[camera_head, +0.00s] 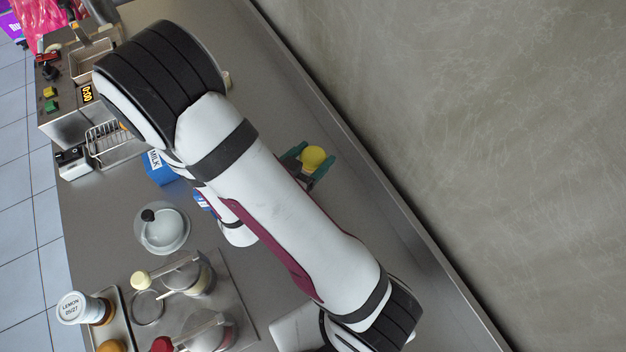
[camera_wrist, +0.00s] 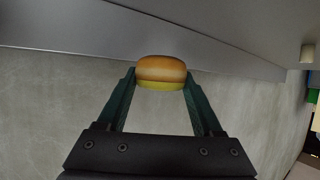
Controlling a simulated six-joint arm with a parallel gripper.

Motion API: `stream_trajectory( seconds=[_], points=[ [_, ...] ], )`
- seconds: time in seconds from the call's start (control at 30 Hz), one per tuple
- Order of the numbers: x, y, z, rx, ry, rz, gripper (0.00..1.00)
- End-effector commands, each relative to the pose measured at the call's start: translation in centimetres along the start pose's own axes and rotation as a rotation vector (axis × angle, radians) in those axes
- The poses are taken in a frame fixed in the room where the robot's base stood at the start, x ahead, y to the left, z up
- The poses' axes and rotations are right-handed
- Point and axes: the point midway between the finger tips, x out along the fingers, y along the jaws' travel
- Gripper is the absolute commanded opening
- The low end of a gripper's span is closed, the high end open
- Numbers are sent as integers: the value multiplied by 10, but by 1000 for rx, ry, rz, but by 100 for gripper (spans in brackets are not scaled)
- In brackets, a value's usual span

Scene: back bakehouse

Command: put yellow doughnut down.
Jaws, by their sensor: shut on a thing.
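The yellow doughnut (camera_head: 313,158) shows as a round yellow top between the teal fingers in the head view. In the wrist view the doughnut (camera_wrist: 161,73) has a brown body and a yellow side facing the lower edge of the picture. My gripper (camera_wrist: 160,80) is shut on it, one finger on each side. In the head view my gripper (camera_head: 311,161) is partly hidden behind my arm, over the far side of the steel worktop near the wall. I cannot tell how high the doughnut is above the worktop.
The steel worktop (camera_head: 290,85) is bare along the wall side. A blue milk carton (camera_head: 160,168) and a glass dome (camera_head: 162,230) stand left of my arm. Jars and a tray (camera_head: 123,322) with a lemon-labelled pot (camera_head: 80,307) are at the lower left. My arm hides the middle.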

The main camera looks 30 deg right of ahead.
Motion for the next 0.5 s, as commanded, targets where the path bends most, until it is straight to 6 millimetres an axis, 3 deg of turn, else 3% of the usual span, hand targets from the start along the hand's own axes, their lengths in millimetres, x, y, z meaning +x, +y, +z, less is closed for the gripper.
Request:
stream_trajectory(
  seconds=[0.1, 0.3, 0.5],
  points=[
    [13, 2, 28, -7, 0, 8, 37],
    [31, 2, 64, -4, -1, 5, 37],
    [39, 1, 80, 1, -1, 3, 37]
  ],
)
